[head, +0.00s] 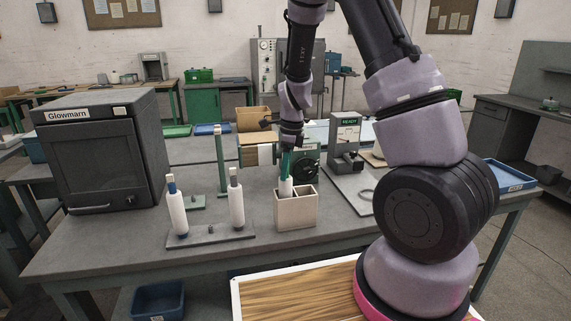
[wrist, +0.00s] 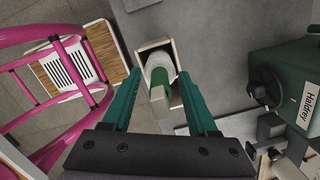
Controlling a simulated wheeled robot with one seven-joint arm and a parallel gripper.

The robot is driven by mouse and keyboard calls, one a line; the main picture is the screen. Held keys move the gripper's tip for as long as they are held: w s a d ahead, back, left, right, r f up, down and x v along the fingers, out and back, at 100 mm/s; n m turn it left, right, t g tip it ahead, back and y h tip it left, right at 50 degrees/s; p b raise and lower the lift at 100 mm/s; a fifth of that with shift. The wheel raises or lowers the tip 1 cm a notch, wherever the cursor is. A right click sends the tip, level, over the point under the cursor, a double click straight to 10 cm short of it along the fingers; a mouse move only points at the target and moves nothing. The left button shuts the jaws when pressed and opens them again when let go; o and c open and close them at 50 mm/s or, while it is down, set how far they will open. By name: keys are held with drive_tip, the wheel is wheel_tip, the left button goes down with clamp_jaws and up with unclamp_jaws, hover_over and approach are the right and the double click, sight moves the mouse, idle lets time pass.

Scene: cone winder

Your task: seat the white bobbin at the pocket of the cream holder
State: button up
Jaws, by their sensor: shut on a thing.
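The cream holder (head: 296,212) stands on the grey bench in the middle of the head view, with open pockets at its top. The white bobbin (head: 286,188) is upright in or over its left pocket; the front wall hides its lower end. In the wrist view the white bobbin (wrist: 158,64) has a green band and a pale core end, with cream holder walls (wrist: 146,47) around it. My gripper (head: 287,166) is above the holder, its green fingers shut on the bobbin's upper part. The wrist view shows my gripper (wrist: 160,76) with a finger either side. Whether the bobbin touches the pocket floor is hidden.
Left of the holder, two other white bobbins (head: 177,212) (head: 237,203) stand on a grey peg base (head: 212,236). A green post (head: 220,160) rises behind them. A machine marked READY (head: 345,145) stands behind right. The bench front is clear.

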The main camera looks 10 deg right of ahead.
drive_tip(key=shift+f, duration=1.5)
drive_tip(key=o, duration=1.3)
drive_tip(key=shift+c, duration=0.2)
drive_tip(key=shift+r, duration=0.1)
drive_tip(key=r, duration=0.6)
drive_tip(key=d+r, duration=0.1)
drive_tip(key=r, duration=0.2)
drive_tip(key=shift+s+r, duration=0.2)
drive_tip(key=shift+r, duration=0.05)
drive_tip(key=shift+d+r, duration=0.15)
drive_tip(key=shift+r, duration=0.4)
